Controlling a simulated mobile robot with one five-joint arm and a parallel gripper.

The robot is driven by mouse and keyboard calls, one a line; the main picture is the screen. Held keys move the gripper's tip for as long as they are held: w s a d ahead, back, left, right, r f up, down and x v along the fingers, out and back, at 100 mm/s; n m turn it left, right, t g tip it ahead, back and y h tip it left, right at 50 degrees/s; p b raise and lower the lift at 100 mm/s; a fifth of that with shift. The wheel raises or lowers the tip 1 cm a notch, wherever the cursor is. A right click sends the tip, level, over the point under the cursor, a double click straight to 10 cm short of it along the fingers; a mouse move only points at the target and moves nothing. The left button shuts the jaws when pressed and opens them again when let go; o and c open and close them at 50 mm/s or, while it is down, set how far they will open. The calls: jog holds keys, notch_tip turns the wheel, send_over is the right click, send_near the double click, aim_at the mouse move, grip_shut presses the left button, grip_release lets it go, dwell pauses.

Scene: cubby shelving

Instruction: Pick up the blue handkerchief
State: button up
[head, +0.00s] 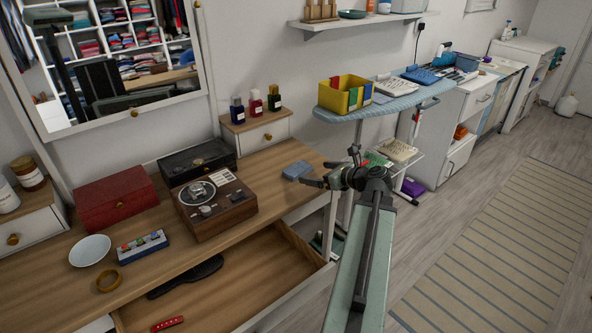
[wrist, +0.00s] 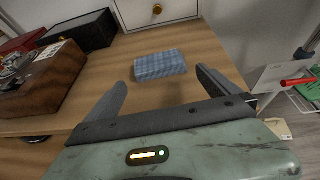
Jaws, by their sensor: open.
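The blue handkerchief (head: 297,170) lies folded into a small block on the wooden dressing table, near its right end. In the wrist view the handkerchief (wrist: 160,64) shows a blue checked pattern and sits ahead of my gripper, roughly between the lines of its two fingers. My gripper (head: 318,181) is just to the right of the handkerchief in the head view. In the wrist view my gripper (wrist: 162,88) is open and empty, with its fingertips short of the cloth. No contact shows.
A wooden box with a dial (head: 215,208), a black box (head: 197,160) and a red box (head: 115,202) stand left of the handkerchief. A small drawer unit (head: 257,133) with bottles is behind it. An open drawer (head: 215,285) juts out in front. The ironing board (head: 385,103) is to the right.

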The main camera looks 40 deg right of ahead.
aim_at(302, 170)
jog(key=b+x, duration=0.2)
jog(key=x, duration=0.5)
jog(key=shift+w+f, duration=0.1)
jog(key=shift+w, duration=0.2)
jog(key=shift+c, duration=0.3)
jog(key=c, duration=0.9)
